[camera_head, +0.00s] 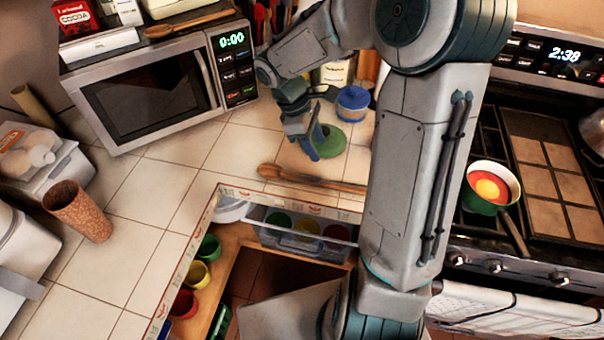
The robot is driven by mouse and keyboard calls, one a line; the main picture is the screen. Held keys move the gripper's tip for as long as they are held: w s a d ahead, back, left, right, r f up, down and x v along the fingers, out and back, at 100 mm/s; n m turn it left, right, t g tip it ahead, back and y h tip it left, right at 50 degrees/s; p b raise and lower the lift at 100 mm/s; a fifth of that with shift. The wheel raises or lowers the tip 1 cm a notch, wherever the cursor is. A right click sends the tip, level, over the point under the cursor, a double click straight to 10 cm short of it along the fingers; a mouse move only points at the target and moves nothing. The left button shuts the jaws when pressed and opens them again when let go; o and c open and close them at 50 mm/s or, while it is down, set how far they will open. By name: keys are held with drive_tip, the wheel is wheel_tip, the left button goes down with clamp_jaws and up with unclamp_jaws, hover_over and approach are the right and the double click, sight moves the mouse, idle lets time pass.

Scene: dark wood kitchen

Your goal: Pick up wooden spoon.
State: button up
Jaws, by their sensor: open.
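A wooden spoon (310,180) lies on the tiled counter near its front edge, bowl end to the left. Its right end passes behind my arm. A second wooden spoon (190,20) lies on top of the microwave. My gripper (314,155) points down above the counter, just behind the middle of the front spoon. It is open, and I see nothing held in it. The gap between the fingers is hard to see at this angle.
A green round item (331,141) and a blue-lidded pot (353,104) stand close by my gripper. The microwave (150,90) is to the left. A brown cup (78,211) stands on the left counter. The left counter tiles are mostly free.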

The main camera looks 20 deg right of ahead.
sight(333, 182)
drive_tip(key=p+x, duration=0.1)
drive_tip(key=x, duration=1.2)
drive_tip(key=shift+f, duration=0.4)
drive_tip(key=shift+c, duration=0.4)
clamp_jaws()
